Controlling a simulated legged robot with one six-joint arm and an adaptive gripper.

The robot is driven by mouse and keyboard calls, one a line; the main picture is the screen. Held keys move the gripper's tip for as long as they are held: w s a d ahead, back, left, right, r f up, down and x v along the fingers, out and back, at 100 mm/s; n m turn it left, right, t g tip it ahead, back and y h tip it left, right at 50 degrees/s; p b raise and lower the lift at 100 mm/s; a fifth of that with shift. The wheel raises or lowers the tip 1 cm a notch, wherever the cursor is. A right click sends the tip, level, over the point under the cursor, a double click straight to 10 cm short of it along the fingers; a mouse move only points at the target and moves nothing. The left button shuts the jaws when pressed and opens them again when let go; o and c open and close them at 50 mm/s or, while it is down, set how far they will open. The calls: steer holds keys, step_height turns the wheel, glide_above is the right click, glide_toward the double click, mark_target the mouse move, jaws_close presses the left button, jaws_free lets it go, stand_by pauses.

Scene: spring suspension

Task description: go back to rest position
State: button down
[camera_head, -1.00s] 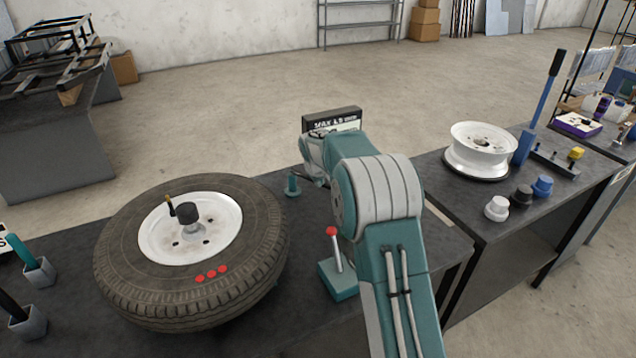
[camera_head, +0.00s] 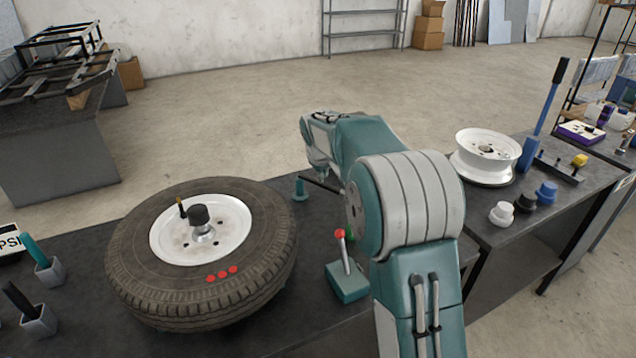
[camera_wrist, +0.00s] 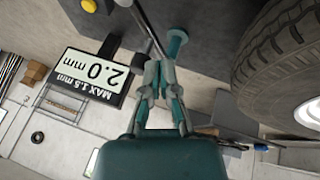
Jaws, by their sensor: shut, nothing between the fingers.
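My gripper (camera_wrist: 160,75) is shut and empty in the wrist view. Its fingertips appear close to a teal peg (camera_wrist: 177,45), and whether they touch it I cannot tell. The peg also shows in the head view (camera_head: 300,191), standing on the dark bench between the tyre and my arm. In the head view my folded arm hides most of the gripper.
A tyre on a white rim (camera_head: 205,262) fills the bench's left. A red-knobbed lever box (camera_head: 347,284) stands close by my arm. A gauge display (camera_wrist: 95,77) reads 2.0 mm. A bare white rim (camera_head: 486,157) sits on the right bench.

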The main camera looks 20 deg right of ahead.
steer(key=s+a+r+m, duration=0.1)
steer(key=s+r, duration=0.4)
steer(key=s, duration=0.5)
steer(key=s+a+r+m, duration=0.1)
steer(key=s+r, duration=0.4)
steer(key=s, duration=0.5)
steer(key=s+a+f+m+y, duration=0.1)
steer(key=s+f, duration=0.1)
steer(key=s, duration=0.9)
steer(key=s+a+f+m+y, duration=0.1)
steer(key=s+a+f, duration=0.1)
steer(key=s, duration=0.8)
steer(key=shift+s+f+m, duration=0.3)
steer(key=shift+s+f, duration=0.05)
